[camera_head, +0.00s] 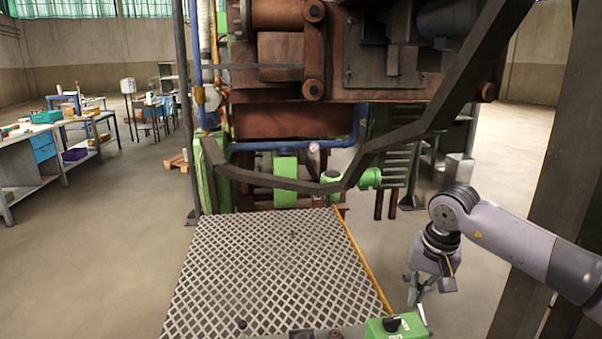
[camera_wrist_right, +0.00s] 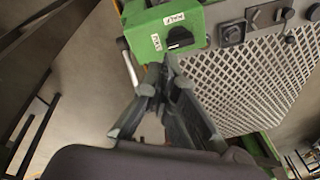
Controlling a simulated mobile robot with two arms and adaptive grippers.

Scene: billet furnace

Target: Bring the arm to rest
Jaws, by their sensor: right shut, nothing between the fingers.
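My right arm (camera_head: 515,240) comes in from the right edge in the head view and bends down at the wrist. My right gripper (camera_head: 416,290) hangs below it, pointing down, just right of the green control box (camera_head: 396,327). In the right wrist view the gripper (camera_wrist_right: 168,70) is shut and empty. Its fingertips appear near the green box (camera_wrist_right: 165,32) with a black knob; whether they touch it I cannot tell. My left gripper is not in view.
A metal grating platform (camera_head: 265,265) with a yellow edge bar (camera_head: 362,260) lies in the middle. A large furnace machine (camera_head: 300,110) with a dark bent rail (camera_head: 400,135) stands behind. A dark post (camera_head: 555,170) stands at right. Workbenches (camera_head: 45,150) are far left, with open floor between.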

